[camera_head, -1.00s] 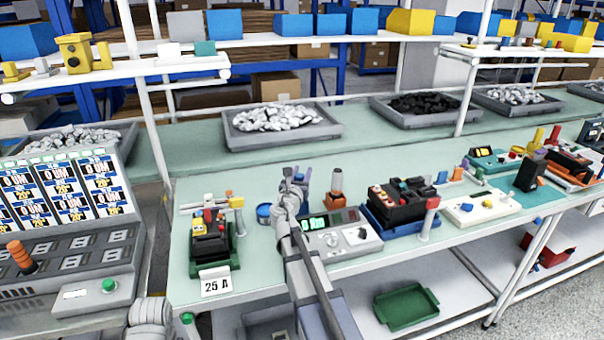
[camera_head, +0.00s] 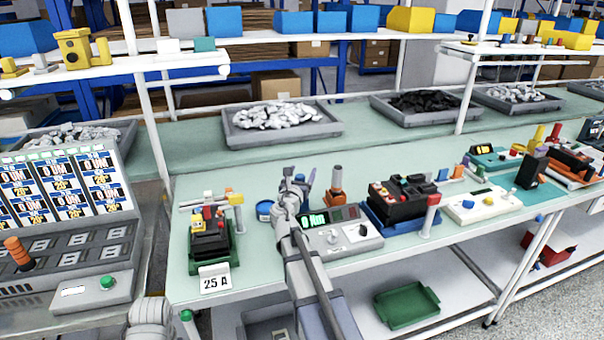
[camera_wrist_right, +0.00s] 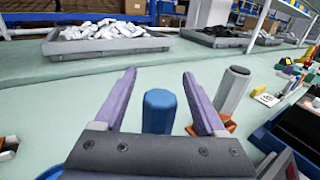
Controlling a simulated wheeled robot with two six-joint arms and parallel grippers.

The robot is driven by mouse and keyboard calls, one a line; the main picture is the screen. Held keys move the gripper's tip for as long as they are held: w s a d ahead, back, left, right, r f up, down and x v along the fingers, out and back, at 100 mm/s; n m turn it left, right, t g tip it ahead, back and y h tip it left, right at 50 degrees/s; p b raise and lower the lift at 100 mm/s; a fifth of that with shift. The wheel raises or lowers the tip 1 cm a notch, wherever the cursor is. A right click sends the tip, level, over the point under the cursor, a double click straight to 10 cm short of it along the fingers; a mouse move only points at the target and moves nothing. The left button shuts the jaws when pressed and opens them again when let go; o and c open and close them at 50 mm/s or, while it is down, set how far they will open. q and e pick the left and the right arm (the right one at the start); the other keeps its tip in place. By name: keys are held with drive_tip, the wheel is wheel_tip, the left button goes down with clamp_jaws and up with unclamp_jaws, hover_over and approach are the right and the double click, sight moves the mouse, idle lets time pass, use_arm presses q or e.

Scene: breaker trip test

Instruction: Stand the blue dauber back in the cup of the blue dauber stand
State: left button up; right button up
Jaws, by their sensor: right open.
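A blue cylinder (camera_wrist_right: 160,111), which looks like the blue dauber, stands between and beyond the fingertips in the right wrist view, with a gap on each side. Its lower part is hidden by the gripper body. My right gripper (camera_wrist_right: 158,95) is open and empty, its two purple fingers spread around that cylinder's sides. In the head view my right gripper (camera_head: 291,178) is over the bench, left of the orange stand. A round blue cup-like thing (camera_head: 264,211) sits just left of my right wrist; I cannot tell whether it is the blue dauber stand. My left gripper is not in view.
An orange stand (camera_head: 334,201) with a grey-handled dauber is close on the right. A meter box (camera_head: 345,238) sits in front, and a breaker fixture (camera_head: 210,245) with a 25 A card is to the left. Bench behind is clear up to the grey tray (camera_head: 282,130).

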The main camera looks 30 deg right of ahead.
drive_tip(key=v, duration=0.7)
drive_tip(key=shift+s+a, duration=0.2)
drive_tip(key=shift+s, duration=0.15)
idle(0.5)
